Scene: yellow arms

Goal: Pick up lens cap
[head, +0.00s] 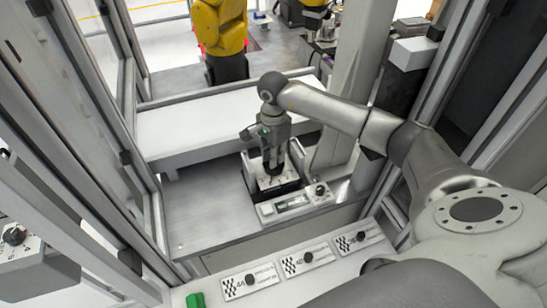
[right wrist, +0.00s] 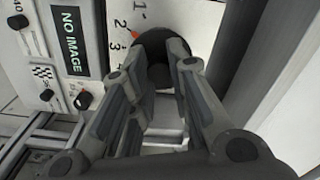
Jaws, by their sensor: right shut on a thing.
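My right gripper (head: 272,169) points down onto a white panel (head: 279,181) in the middle of the head view. In the right wrist view its fingers (right wrist: 162,50) are shut on a dark round piece (right wrist: 158,74) beside the printed numbers. I cannot tell whether this piece is the lens cap or a knob of the panel, nor whether it is clear of the surface. The fingers hide its sides. No other thing is clearly a lens cap. My left gripper is not in view.
A control box (head: 296,204) with a display and knob lies just in front. Metal frame posts (head: 75,130) stand left. The grey tabletop (head: 205,205) left of the gripper is bare.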

